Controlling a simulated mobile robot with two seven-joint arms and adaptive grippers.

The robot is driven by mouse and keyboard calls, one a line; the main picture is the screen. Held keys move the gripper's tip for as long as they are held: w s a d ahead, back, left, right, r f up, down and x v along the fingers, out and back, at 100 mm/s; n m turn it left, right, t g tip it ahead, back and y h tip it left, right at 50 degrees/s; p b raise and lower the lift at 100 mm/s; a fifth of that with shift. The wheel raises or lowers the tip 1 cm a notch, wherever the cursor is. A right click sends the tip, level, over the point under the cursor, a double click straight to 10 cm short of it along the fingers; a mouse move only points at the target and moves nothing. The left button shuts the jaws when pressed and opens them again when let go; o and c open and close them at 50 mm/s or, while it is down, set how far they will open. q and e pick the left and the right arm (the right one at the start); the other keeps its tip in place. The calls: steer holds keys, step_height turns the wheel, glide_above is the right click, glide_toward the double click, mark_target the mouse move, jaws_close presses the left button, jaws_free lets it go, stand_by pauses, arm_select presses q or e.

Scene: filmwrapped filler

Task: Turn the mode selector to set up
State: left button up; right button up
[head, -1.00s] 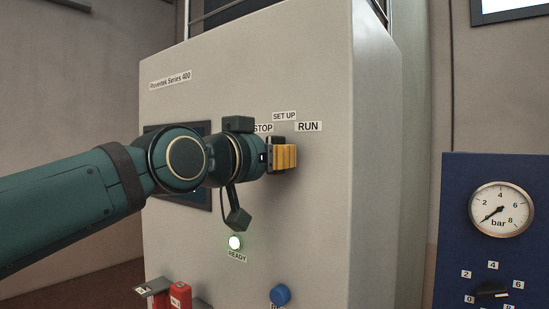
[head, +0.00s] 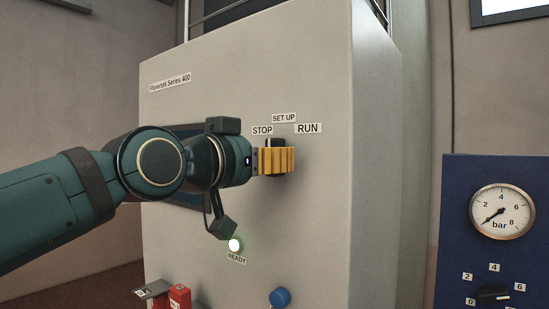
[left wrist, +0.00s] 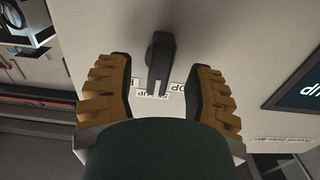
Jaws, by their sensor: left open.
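The mode selector, a black knob with a lever-like handle, sits on the grey cabinet front below the labels STOP (head: 262,130), SET UP (head: 284,118) and RUN (head: 308,128). In the head view only its top (head: 275,142) shows above my fingers. My left gripper (head: 277,161) has yellow ribbed fingers and is at the selector. In the left wrist view the fingers are apart, one on each side of the selector handle (left wrist: 159,62), with gaps visible. The handle runs roughly toward the SET UP label there; its exact setting is hard to tell. My right gripper is not in view.
A lit READY lamp (head: 235,245), a blue button (head: 280,297) and a red part (head: 179,297) are lower on the cabinet. A dark screen (head: 184,201) is behind my arm. A blue panel with a pressure gauge (head: 502,211) stands at right.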

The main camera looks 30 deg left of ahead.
arm_select(q)
steer(key=s, duration=0.9)
steer(key=shift+a, duration=0.35)
steer(key=shift+s, duration=0.1)
